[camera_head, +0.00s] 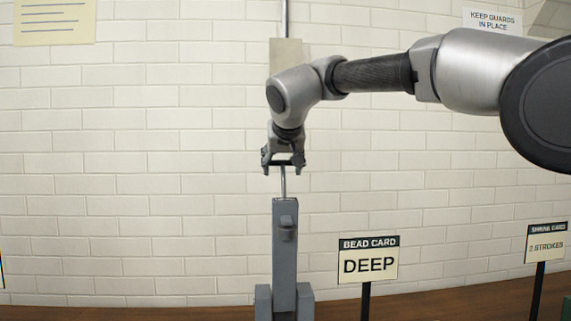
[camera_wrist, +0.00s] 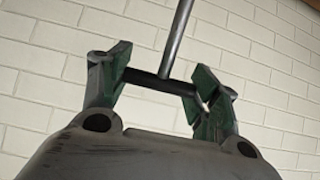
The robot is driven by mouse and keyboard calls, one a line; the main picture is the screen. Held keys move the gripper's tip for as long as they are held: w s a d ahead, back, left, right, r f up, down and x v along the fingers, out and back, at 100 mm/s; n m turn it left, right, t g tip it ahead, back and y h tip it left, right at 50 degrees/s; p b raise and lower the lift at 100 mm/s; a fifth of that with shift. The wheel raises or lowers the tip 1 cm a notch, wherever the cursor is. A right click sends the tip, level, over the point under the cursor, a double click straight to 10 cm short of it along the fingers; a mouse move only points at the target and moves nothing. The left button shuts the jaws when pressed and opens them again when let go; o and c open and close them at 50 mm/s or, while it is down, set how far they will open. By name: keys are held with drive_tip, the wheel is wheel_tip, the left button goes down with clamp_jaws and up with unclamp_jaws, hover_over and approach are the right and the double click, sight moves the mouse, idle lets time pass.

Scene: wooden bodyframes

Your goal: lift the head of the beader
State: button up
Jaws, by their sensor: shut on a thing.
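The beader (camera_head: 285,250) is a grey upright post on a wider grey base, low in the middle of the head view. A thin metal rod (camera_head: 283,182) stands up from its top. My gripper (camera_head: 283,166) is directly above the post, pointing down, at the rod's upper end. In the wrist view a dark crossbar (camera_wrist: 160,82) joins the rod (camera_wrist: 177,42) in a T. My gripper's green-padded fingers (camera_wrist: 162,88) are shut on the crossbar's two ends. I cannot tell which part of the beader is its head.
A "BEAD CARD DEEP" sign (camera_head: 368,262) stands on a dark post right of the beader. A "2 STROKES" sign (camera_head: 545,245) stands farther right. A white brick wall (camera_head: 130,180) is behind, with a brown surface (camera_head: 440,302) along its foot. The space left of the beader is clear.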

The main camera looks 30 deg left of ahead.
drive_tip(key=shift+w, duration=0.15)
drive_tip(key=o, duration=1.5)
drive_tip(key=shift+w+a, duration=0.1)
drive_tip(key=shift+c, duration=0.2)
drive_tip(key=v, duration=1.2)
drive_tip(key=shift+f, duration=0.1)
